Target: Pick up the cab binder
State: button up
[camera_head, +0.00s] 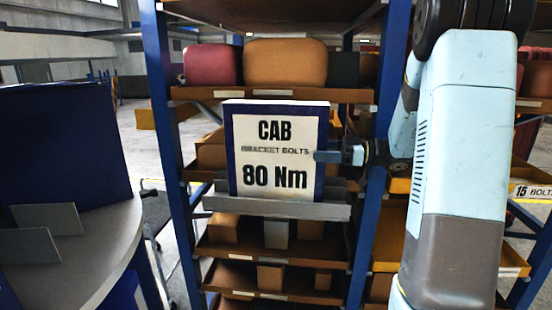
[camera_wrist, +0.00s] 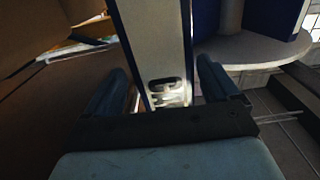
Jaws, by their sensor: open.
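The cab binder (camera_head: 277,190) stands upright on a grey ledge (camera_head: 280,207) at the front of the shelf rack. It has a blue border and a white face reading "CAB BRACKET BOLTS 80 Nm". My gripper (camera_head: 322,157) is at its right edge, about mid-height. In the wrist view, the binder's white spine (camera_wrist: 152,40) with an oval finger hole runs between the two open fingers of my gripper (camera_wrist: 162,78). Gaps show on both sides of the spine, so the fingers appear apart from it.
A curved grey table (camera_head: 95,260) with a blue panel (camera_head: 60,145) stands at the left. Shelf boards lie close around the binder.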

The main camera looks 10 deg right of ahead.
aim_at(307, 149)
jog(key=x, duration=0.3)
jog(key=shift+s+a+r, duration=0.2)
jog(key=shift+a+r, duration=0.05)
jog(key=shift+a, duration=0.05)
jog(key=shift+w+a, duration=0.2)
jog(key=shift+a, duration=0.3)
grip_shut()
